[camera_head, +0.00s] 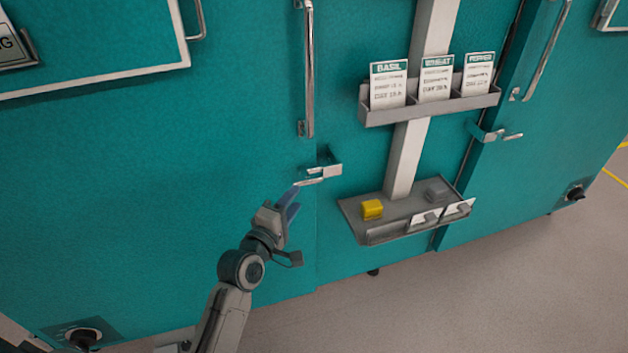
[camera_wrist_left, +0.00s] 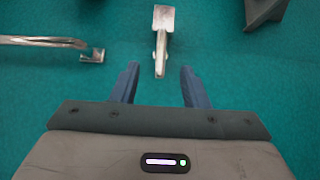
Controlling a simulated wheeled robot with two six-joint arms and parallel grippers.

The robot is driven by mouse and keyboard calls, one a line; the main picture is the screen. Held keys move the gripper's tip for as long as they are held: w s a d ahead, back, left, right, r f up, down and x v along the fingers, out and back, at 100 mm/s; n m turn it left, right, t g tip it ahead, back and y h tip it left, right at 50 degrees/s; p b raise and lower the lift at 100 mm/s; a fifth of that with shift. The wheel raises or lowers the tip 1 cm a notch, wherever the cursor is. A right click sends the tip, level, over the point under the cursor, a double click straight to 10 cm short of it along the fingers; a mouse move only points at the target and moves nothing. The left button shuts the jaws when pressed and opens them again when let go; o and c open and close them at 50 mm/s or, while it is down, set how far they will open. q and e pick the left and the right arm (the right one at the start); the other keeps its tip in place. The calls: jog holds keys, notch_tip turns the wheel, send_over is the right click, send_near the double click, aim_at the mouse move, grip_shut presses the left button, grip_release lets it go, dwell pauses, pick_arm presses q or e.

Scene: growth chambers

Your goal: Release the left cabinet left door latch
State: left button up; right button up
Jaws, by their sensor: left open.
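The latch (camera_head: 322,171) is a small metal lever with a bracket on the teal door (camera_head: 220,130), below the lower end of the long door handle (camera_head: 309,70). My left gripper (camera_head: 293,199) is open and empty, with blue fingers just below and left of the latch. In the left wrist view the latch lever (camera_wrist_left: 163,22) points down toward my open fingers (camera_wrist_left: 159,82). Its lower tip appears between the fingertips, but I cannot tell whether it is at their depth. No contact shows. My right gripper is not in view.
Right of the latch, a post carries a card rack (camera_head: 430,108) and a lower tray (camera_head: 385,232) with a yellow block (camera_head: 372,209) and a grey block (camera_head: 437,189). A similar latch (camera_head: 490,134) is on the right cabinet. Grey floor (camera_head: 480,290) lies open in front.

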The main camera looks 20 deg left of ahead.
aim_at(307, 184)
pick_arm(q)
jog(key=w, duration=0.2)
jog(key=w+d, duration=0.1)
jog(key=w, duration=0.5)
jog(key=shift+w+d, duration=0.25)
jog(key=shift+d, duration=0.05)
jog(key=shift+f, duration=0.1)
grip_shut()
